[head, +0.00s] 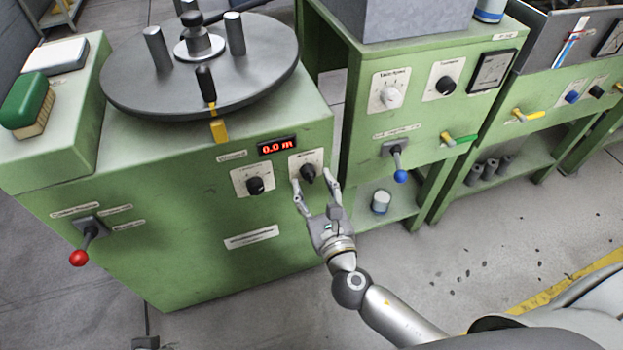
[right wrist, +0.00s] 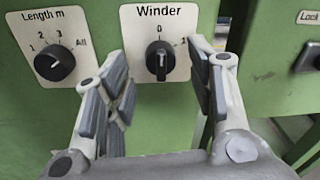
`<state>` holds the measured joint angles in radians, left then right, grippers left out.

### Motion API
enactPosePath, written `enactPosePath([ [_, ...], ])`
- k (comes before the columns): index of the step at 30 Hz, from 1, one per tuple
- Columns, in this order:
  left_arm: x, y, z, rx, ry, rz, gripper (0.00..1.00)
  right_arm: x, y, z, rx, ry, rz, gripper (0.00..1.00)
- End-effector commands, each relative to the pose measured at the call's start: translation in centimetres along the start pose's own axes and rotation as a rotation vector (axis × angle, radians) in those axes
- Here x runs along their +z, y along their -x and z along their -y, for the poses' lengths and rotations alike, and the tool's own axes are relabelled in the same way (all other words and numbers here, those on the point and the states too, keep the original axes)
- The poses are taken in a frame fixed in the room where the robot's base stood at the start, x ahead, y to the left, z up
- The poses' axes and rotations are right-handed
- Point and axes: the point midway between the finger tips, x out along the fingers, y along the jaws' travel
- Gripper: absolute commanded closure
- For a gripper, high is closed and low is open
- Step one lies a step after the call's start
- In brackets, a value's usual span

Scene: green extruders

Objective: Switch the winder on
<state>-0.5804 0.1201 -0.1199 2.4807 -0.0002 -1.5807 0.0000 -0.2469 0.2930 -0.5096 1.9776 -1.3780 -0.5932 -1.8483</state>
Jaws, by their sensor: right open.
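The winder (head: 200,200) is a green cabinet with a round dark turntable (head: 140,90) on top. Its black switch knob (head: 308,173) sits on a white plate below the red display. In the right wrist view the plate reads "Winder" and the knob (right wrist: 159,60) points up at 0, with another position to the right. My right gripper (head: 313,184) is open in front of this knob. In the wrist view its fingers (right wrist: 162,85) stand to the left and right of the knob, with space on both sides.
A "Length m" knob (right wrist: 54,63) is left of the winder knob. The red display (head: 278,146) reads 0.0 m. A red-ball lever (head: 79,257) is at the cabinet's left. Another green machine (head: 420,125) with a blue-ball lever (head: 400,175) stands close on the right.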

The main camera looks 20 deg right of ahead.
Motion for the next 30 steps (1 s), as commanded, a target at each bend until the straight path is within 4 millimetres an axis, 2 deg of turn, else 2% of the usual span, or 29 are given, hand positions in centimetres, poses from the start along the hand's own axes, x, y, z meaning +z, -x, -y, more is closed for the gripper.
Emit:
enactPosePath([
  [3,0.0,-0.1,0.0,0.000,0.000,0.000,1.00,0.0,-1.5,0.0,0.000,0.001,0.001,0.50],
  [6,0.0,-0.1,0.0,0.000,0.000,0.000,1.00,0.0,-2.1,0.0,0.000,-0.001,0.000,0.50],
  [17,0.0,-0.1,0.0,0.000,0.000,0.000,1.00,-0.1,-2.5,0.0,0.001,0.000,-0.001,0.51],
  [27,0.0,-0.1,0.0,0.000,0.000,0.000,1.00,-0.1,-2.4,0.0,0.001,-0.001,-0.001,0.95],
  [30,0.0,-0.1,0.0,0.000,0.000,0.000,1.00,-0.1,-2.4,0.0,0.001,-0.002,-0.001,0.95],
])
